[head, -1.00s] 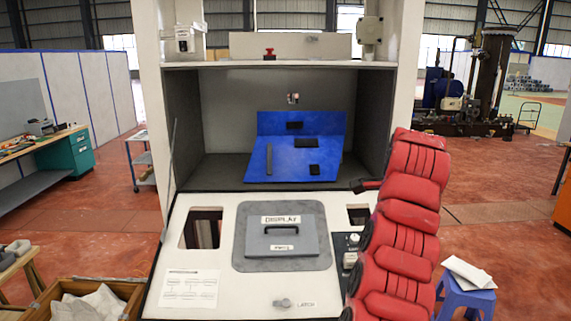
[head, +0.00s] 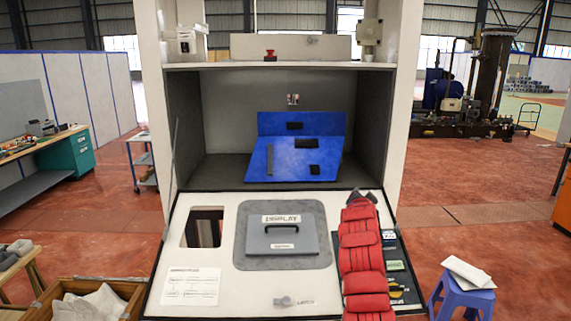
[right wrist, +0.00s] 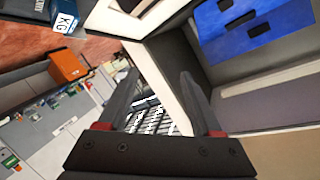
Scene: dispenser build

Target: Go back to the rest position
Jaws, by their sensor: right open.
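My right arm, in red covers, reaches up over the right side of the white panel in the head view, and its gripper (head: 364,197) is at the panel's upper right. In the right wrist view the two dark fingers of the right gripper (right wrist: 158,100) stand wide apart with nothing between them. Beyond them are the cabinet's white edge and the room. My left gripper does not show in either view.
The white panel (head: 225,290) carries a grey display cover (head: 282,245) with a handle. A blue fixture (head: 335,160) stands inside the cabinet. A blue stool (head: 462,295) is at right, a wooden crate (head: 135,290) at lower left. Open floor lies on both sides.

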